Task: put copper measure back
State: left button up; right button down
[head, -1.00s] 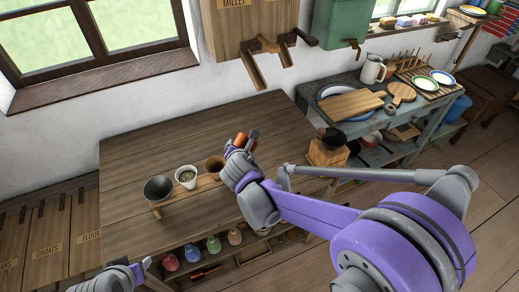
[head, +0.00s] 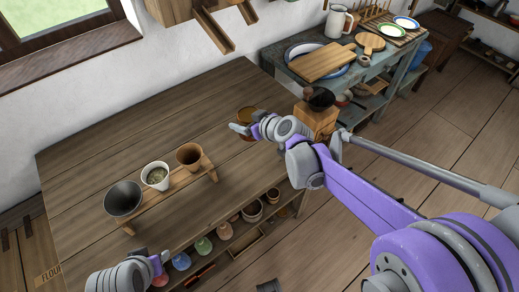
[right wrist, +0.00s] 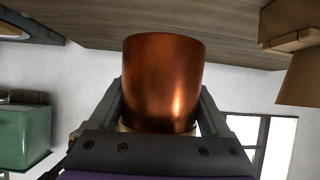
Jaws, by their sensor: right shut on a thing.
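The copper measure (right wrist: 163,80) is a shiny orange-brown cup between the two fingers of my right gripper (right wrist: 160,115). In the head view the copper measure (head: 246,114) shows partly behind my right gripper (head: 243,128), to the right of the rack. A low wooden rack (head: 170,190) on the table carries a dark grey cup (head: 122,199), a white cup (head: 155,176) with something in it, and a brown cup (head: 189,156) at its right end. My left gripper (head: 160,262) is at the table's front edge; its finger gap is unclear.
The wooden table (head: 110,150) is clear behind the rack. A wooden box with a dark bowl-shaped top (head: 318,115) stands beyond my right gripper. Jars and pots (head: 225,231) sit on a shelf below the table's front edge.

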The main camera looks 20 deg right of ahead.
jog(key=shift+w+d+f, duration=0.1)
jog(key=shift+w+d, duration=0.05)
jog(key=shift+d, duration=0.05)
jog(key=b, duration=0.1)
send_over(249, 146)
jog(key=shift+m+t, duration=0.3)
notch_tip(249, 146, down, 5)
jog(key=shift+f, duration=0.1)
jog(key=shift+f+b, duration=0.5)
jog(key=shift+f, duration=1.6)
jog(key=shift+f, duration=0.2)
grip_release()
jog(key=shift+r, duration=0.1)
